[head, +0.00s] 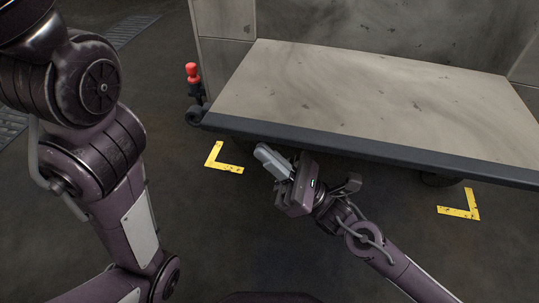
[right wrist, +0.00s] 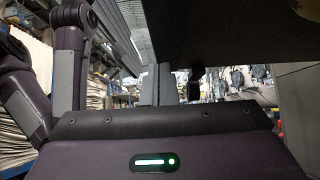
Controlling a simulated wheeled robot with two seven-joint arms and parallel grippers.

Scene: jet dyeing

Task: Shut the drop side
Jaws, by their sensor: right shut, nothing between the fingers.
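The cart (head: 370,100) stands in the head view with a bare grey deck and raised walls at the back and left. Its near side has no raised wall; a dark bar (head: 370,148) runs along the deck's near edge. I cannot make out the drop side as a separate panel from above; anything below the bar is hidden. My right gripper (head: 268,157) is shut and empty, low in front of the bar near its left part. In the right wrist view a dark flat surface (right wrist: 215,30) hangs overhead; I cannot tell which cart part it is. My left gripper is out of view.
A red knob (head: 192,73) sits on a post at the cart's left corner. Yellow corner marks (head: 222,166) lie on the dark floor. The floor in front of the cart is clear apart from my arms. Shelves (right wrist: 25,70) show behind in the right wrist view.

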